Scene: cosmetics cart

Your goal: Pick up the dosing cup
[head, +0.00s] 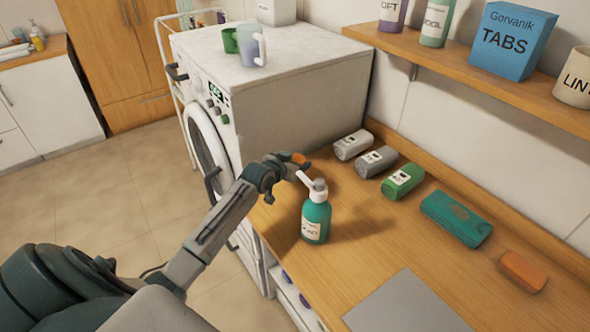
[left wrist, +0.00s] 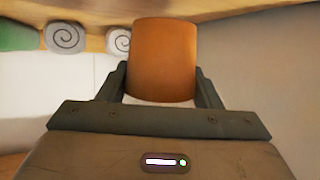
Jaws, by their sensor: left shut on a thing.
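The dosing cup appears as an orange cylinder (left wrist: 163,60) between the two fingers in the left wrist view. In the head view only a small orange part of it (head: 300,158) shows past the fingers. My left gripper (head: 282,167) is shut on it, near the left edge of the wooden counter, close behind the teal pump bottle (head: 317,217). The bottle stands upright with its white nozzle pointing toward the gripper. Whether the cup touches the counter is hidden. My right gripper is not in view.
A washing machine (head: 300,60) with a green cup (head: 230,40) and a pale jug (head: 253,47) stands left. A shelf (head: 470,75) hangs above.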

